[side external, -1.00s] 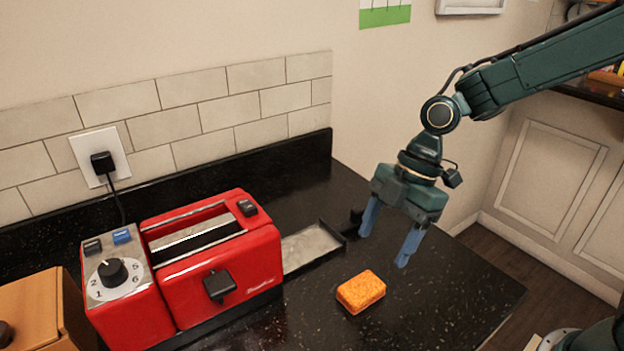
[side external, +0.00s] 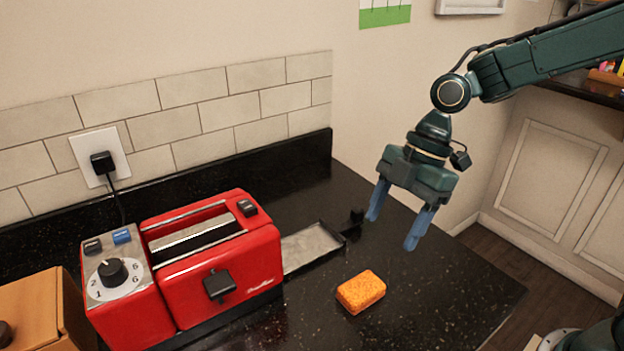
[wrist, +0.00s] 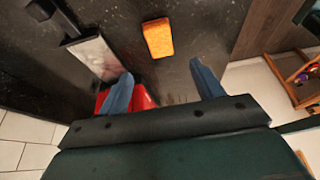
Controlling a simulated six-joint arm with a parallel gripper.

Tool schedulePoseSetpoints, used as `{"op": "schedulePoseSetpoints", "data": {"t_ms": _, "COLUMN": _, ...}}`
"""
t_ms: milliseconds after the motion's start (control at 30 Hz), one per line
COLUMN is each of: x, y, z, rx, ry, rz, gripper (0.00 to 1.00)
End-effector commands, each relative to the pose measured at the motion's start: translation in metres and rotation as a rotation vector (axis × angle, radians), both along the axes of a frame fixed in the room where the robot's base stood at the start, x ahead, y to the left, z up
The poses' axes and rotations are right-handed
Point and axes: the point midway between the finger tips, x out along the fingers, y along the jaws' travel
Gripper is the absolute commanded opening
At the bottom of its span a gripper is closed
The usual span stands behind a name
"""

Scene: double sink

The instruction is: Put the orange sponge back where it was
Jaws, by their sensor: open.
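The orange sponge (side external: 361,292) lies flat on the black speckled counter, to the right of the red toaster. It also shows in the wrist view (wrist: 158,38), ahead of and between the blue fingers. My gripper (side external: 393,229) is open and empty, above the counter, behind and to the right of the sponge and apart from it. In the wrist view its blue fingertips (wrist: 160,78) are spread wide with nothing between them.
The red toaster (side external: 222,262) stands at the left, with a grey metal tray (side external: 312,246) sticking out on its right. An orange-brown box (side external: 32,312) is at the far left. Bare counter surrounds the sponge; the counter's right edge drops to the floor.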

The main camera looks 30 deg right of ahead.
Motion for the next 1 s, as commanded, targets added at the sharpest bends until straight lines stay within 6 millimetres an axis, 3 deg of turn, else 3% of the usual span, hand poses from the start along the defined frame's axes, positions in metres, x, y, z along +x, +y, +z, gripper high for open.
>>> {"op": "schedulePoseSetpoints", "data": {"t_ms": 167, "x": -0.006, "y": -0.006, "z": 0.008, "rx": -0.017, "ry": -0.003, "rz": -0.067, "gripper": 0.66}}
{"op": "schedulePoseSetpoints", "data": {"t_ms": 367, "x": -0.022, "y": -0.024, "z": 0.028, "rx": -0.054, "ry": -0.012, "rz": -0.264, "gripper": 0.66}}
{"op": "schedulePoseSetpoints", "data": {"t_ms": 700, "x": -0.069, "y": -0.065, "z": 0.062, "rx": -0.079, "ry": -0.039, "rz": -0.755, "gripper": 0.66}}
{"op": "schedulePoseSetpoints", "data": {"t_ms": 1000, "x": -0.117, "y": -0.100, "z": 0.078, "rx": -0.022, "ry": -0.067, "rz": -1.202, "gripper": 0.66}}
